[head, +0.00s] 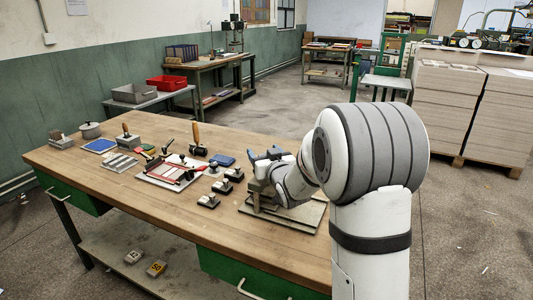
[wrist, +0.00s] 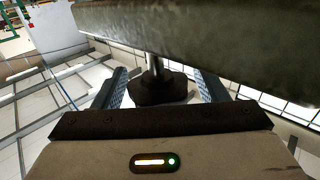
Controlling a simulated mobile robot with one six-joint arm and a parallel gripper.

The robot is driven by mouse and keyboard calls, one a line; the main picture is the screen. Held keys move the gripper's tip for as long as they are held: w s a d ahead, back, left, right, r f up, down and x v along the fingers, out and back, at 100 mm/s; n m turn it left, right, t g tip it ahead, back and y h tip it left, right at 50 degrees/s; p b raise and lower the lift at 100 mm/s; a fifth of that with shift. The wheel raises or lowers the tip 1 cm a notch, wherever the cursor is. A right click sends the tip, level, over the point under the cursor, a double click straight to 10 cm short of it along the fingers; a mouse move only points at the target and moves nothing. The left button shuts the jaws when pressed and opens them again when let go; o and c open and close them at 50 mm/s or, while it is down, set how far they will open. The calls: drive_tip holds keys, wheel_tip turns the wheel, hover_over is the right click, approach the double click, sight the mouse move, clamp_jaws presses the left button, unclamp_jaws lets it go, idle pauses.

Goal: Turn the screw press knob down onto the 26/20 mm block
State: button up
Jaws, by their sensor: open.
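The screw press (head: 262,204) stands on a flat plate at the right part of the workbench, partly hidden by my arm. In the wrist view, its dark knob (wrist: 160,90) sits on a bright metal screw shaft (wrist: 153,64), beside a thick grey metal bar (wrist: 190,28). My gripper (wrist: 160,76) is open, with one finger on each side of the knob; gaps show between the fingers and the knob. My gripper (head: 263,155) also shows in the head view, over the top of the press. I cannot make out the 26/20 mm block in the press.
Several small dark pieces (head: 222,186) lie left of the press. A tray with red bars (head: 175,172), a wooden-handled tool (head: 196,138) and a blue pad (head: 100,146) lie farther left. The bench's front strip (head: 170,205) is clear. Board stacks (head: 445,105) stand behind right.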

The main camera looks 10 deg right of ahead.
drive_tip(key=c, duration=0.9)
drive_tip(key=shift+d, duration=0.4)
drive_tip(key=shift+c, duration=0.4)
drive_tip(key=shift+a, duration=0.35)
drive_tip(key=shift+f+b, duration=0.15)
drive_tip(key=shift+b, duration=0.2)
drive_tip(key=shift+h+b, duration=0.3)
